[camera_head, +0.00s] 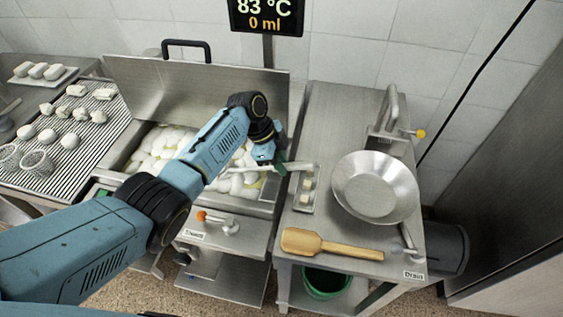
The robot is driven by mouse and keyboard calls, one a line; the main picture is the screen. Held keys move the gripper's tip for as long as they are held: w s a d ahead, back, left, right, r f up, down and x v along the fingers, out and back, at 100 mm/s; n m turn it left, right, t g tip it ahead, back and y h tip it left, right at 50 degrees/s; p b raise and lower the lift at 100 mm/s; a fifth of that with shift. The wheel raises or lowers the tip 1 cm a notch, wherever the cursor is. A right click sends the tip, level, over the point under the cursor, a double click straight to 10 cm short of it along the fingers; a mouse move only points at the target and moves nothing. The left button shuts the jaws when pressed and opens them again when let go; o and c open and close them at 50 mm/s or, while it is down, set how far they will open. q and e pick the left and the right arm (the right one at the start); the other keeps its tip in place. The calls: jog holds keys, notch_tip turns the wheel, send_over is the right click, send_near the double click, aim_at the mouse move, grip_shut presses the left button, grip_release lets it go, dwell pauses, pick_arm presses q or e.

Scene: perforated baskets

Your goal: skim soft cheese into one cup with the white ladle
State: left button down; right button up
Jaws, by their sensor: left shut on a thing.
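My left arm reaches across from the lower left. Its gripper (279,163) is shut on the white ladle (298,167), at the right edge of the vat. The ladle lies roughly level; its left part runs over the vat and its bowl is hard to make out behind my arm. The open steel vat (266,208) holds lumpy white soft cheese (165,147), partly hidden by my arm. Two perforated cups (38,163) (8,157) stand on the ribbed draining rack at the left. My right gripper is not in view.
White cheese pieces (69,141) lie on the rack (92,135). Right of the vat, a steel table (330,107) bears a small tray (303,203), a round pan (374,186) and a wooden paddle (330,245). A display (265,16) reads 83 °C and 0 ml.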

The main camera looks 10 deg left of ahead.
pick_arm(q)
notch_tip(320, 180, up, 15)
jog(key=y+p, duration=0.2)
jog(key=p, duration=0.8)
jog(key=shift+r+p, duration=0.2)
jog(key=shift+p, duration=0.1)
dwell(0.5)
